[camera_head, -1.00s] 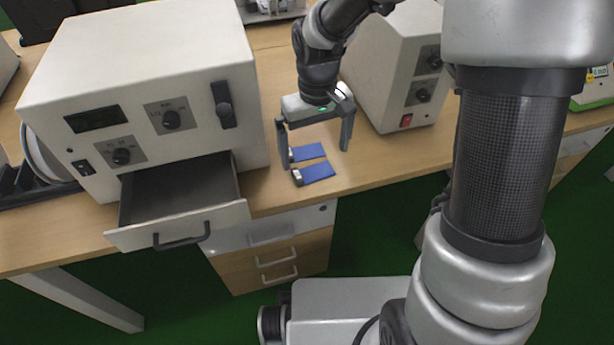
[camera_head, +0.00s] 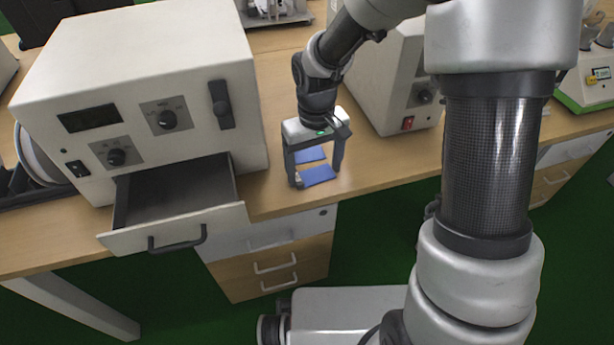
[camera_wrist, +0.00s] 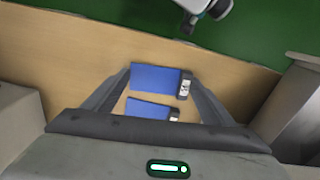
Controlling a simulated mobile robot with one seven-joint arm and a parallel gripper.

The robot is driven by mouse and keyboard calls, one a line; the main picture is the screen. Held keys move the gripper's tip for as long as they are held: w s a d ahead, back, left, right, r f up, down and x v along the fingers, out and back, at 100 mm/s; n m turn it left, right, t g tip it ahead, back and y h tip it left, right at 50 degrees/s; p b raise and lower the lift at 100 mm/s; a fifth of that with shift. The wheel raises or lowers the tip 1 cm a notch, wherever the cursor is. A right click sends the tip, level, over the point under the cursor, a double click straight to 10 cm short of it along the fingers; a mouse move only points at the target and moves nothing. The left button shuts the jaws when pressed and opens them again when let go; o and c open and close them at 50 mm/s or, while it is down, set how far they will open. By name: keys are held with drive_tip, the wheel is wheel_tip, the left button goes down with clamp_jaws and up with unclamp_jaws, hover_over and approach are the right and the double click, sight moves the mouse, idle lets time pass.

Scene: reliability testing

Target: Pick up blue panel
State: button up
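Two flat blue panels with silver-and-black end pieces lie side by side on the wooden bench: a front panel (camera_head: 319,175) and a rear panel (camera_head: 311,155). In the wrist view the front panel (camera_wrist: 155,77) is the upper one and the rear panel (camera_wrist: 147,110) the lower one. My gripper (camera_head: 317,178) points down over them. Its fingertips, also in the wrist view (camera_wrist: 161,74), stand at the two ends of the front panel. The fingers are apart by about that panel's length; whether they press on it cannot be told. The panel appears to rest on the bench.
A large white instrument (camera_head: 140,90) with an open drawer (camera_head: 180,228) stands left of my gripper. Another white instrument (camera_head: 385,85) stands behind and to the right. The bench front edge is close by; bare wood (camera_head: 400,165) lies to the right.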

drive_tip(key=shift+c, duration=0.9)
wheel_tip(320, 180, up, 10)
drive_tip(key=p, duration=0.3)
drive_tip(key=shift+f, duration=0.15)
drive_tip(key=b, duration=0.4)
hover_over(314, 177)
drive_tip(key=shift+f, duration=3.4)
